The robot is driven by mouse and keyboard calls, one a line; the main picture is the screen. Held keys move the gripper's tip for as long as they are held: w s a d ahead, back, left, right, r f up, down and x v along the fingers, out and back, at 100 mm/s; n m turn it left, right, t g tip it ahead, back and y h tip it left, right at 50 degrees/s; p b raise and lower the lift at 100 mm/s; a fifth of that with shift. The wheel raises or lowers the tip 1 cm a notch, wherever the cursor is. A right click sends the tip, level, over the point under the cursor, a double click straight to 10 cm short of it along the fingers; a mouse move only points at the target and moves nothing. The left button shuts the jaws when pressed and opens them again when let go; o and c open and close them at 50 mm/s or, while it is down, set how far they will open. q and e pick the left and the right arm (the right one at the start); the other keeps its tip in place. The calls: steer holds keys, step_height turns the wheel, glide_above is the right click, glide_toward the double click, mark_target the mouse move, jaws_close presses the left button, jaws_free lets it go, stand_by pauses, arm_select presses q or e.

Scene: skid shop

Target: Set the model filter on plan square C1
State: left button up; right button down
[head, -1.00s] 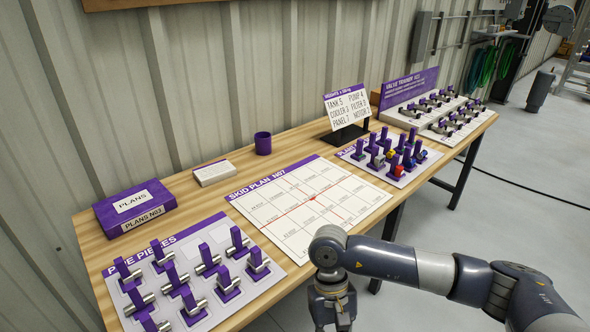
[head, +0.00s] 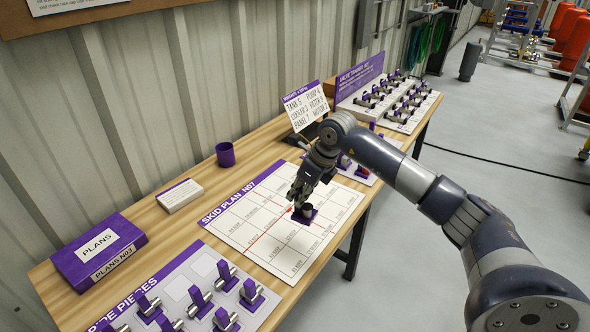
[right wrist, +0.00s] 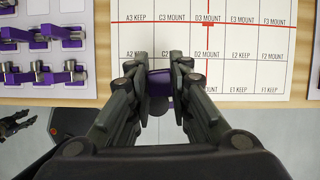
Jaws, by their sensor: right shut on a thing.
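My right gripper (head: 304,190) is shut on a small model piece (head: 307,213) with a purple base and a dark round body, which I take to be the model filter. It is over the near right part of the white skid plan (head: 240,225). In the right wrist view the purple of the piece (right wrist: 160,88) shows between the fingers. The gripper hides the squares under and nearest it, C1 among them. I cannot tell if the piece touches the plan. Part of a dark gripper, probably my left one (right wrist: 18,122), shows at the left edge; its jaws are unclear.
A pipe pieces board (head: 180,287) stands left of the plan. A purple plans box (head: 98,250), a white block (head: 180,195) and a purple cup (head: 225,154) are behind. A lettered card (head: 303,104) and a valve board (head: 385,105) stand farther right.

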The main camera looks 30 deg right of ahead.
steer(key=shift+w+d+r+m+h, duration=0.4)
steer(key=shift+w+d+r+m, duration=0.35)
steer(key=shift+w+d+m, duration=0.15)
steer(key=shift+w, duration=0.15)
steer(key=shift+f+b, duration=0.3)
steer(key=shift+f, duration=0.25)
step_height(320, 180, down, 4)
steer(key=shift+r+b, duration=0.15)
steer(key=shift+b, duration=1.1)
arm_select(q)
steer(key=f, duration=0.1)
steer(key=w+f, duration=0.1)
steer(key=f, duration=0.1)
steer(key=shift+d, duration=0.1)
arm_select(e)
steer(key=shift+f, duration=0.25)
arm_select(q)
steer(key=shift+f, duration=0.1)
arm_select(e)
steer(key=shift+d+b, duration=0.1)
steer(key=shift+b, duration=0.2)
steer(key=shift+r, duration=0.1)
arm_select(q)
steer(key=shift+a+f, duration=0.1)
steer(key=shift+a, duration=0.1)
